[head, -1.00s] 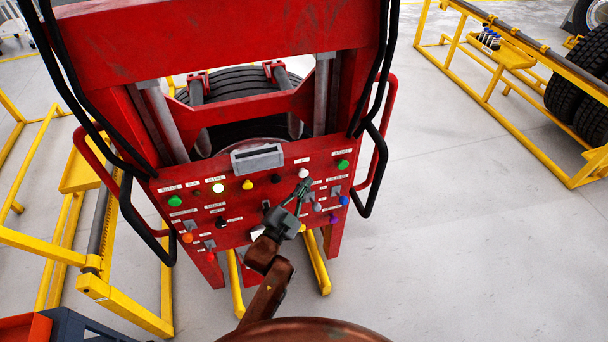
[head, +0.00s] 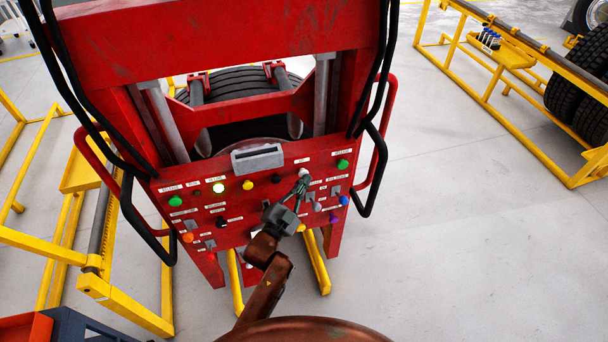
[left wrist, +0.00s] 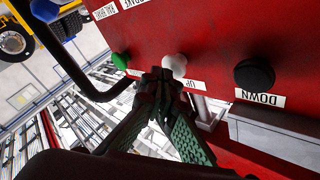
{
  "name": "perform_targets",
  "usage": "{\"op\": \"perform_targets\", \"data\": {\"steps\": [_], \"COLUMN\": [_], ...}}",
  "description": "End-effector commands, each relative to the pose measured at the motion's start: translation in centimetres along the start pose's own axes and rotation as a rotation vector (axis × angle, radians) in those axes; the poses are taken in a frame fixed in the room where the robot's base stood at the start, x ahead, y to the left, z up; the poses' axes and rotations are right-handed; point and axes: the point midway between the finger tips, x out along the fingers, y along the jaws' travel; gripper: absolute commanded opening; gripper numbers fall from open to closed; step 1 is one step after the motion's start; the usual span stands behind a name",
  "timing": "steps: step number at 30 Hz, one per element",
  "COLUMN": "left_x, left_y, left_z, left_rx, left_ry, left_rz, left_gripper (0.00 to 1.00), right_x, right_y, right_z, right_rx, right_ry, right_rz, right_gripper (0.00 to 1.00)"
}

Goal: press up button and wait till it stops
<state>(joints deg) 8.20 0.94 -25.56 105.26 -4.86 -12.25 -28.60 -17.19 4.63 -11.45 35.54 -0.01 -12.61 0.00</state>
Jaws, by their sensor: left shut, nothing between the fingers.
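The red control panel (head: 250,215) of the wheel machine carries several coloured buttons. The white up button (head: 303,172) is on its right half; in the left wrist view the white button (left wrist: 175,63) stands above an "UP" label (left wrist: 191,86). My left gripper (head: 302,182) is shut and empty, its fingertips at the white button. In the left wrist view the fingertips (left wrist: 162,76) overlap the button's lower left edge; whether they press it I cannot tell. The black down button (left wrist: 254,74) is to the right there. My right gripper is not in view.
A green button (left wrist: 120,60) sits close left of the fingertips in the left wrist view. A tyre (head: 240,85) is behind the red frame. Black hoses (head: 381,150) and red side handles flank the panel.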

Motion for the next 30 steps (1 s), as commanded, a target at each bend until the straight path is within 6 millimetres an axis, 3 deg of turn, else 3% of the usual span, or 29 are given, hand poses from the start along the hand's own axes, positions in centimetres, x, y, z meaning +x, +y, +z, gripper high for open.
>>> {"op": "perform_targets", "data": {"steps": [30], "left_x": [0.78], "left_y": [-0.60], "left_z": [0.55], "left_rx": [0.001], "left_ry": [0.000], "left_rz": [0.000], "left_gripper": [0.00], "right_x": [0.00], "right_y": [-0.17], "right_z": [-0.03], "right_rx": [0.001], "right_ry": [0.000], "right_rz": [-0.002], "right_gripper": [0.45]}}
